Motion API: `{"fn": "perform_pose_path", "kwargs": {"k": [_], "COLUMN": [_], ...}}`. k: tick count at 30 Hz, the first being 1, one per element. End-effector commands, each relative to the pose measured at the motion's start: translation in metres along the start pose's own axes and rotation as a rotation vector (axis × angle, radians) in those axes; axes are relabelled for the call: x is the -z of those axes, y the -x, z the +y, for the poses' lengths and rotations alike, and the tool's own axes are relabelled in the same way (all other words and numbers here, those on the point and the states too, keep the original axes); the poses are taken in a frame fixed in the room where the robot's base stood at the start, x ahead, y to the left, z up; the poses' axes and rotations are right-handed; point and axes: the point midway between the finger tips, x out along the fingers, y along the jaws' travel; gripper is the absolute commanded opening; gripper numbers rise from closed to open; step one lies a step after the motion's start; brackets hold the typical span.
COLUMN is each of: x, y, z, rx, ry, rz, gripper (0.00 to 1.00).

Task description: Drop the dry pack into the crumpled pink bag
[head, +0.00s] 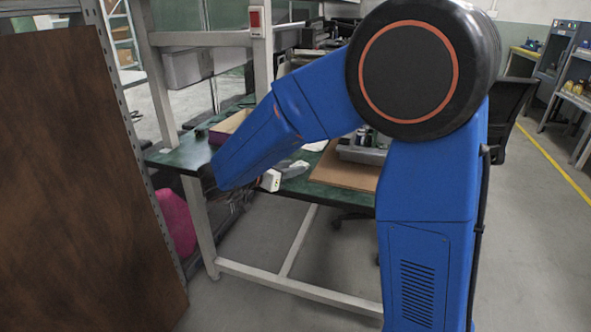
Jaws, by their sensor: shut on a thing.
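The crumpled pink bag (178,222) shows at the lower left, low down beside the table leg. It is partly hidden behind a grey perforated upright and a brown panel. My blue arm reaches across the middle, and its far end comes down near the table's left end, above and right of the bag. I cannot make out my gripper's fingers; the arm hides that area. I cannot make out the dry pack either.
A green-topped workbench (180,157) with white legs stands behind my arm. It bears a purple-sided box (228,124), a white-and-grey item (271,180) and a brown board (346,171). A brown panel (75,180) blocks the left. Floor is open at the right.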

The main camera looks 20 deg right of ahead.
Motion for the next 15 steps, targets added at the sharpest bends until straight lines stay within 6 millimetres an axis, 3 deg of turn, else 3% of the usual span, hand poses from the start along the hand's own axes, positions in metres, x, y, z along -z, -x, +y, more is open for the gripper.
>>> {"fn": "perform_pose_path", "kwargs": {"k": [8, 15], "x": [0.015, 0.057], "y": [0.005, 0.018], "z": [0.0, 0.0], "rx": [0.001, 0.001], "ry": [-0.003, -0.004], "rz": [0.0, 0.0], "gripper": [0.06, 0.06]}}
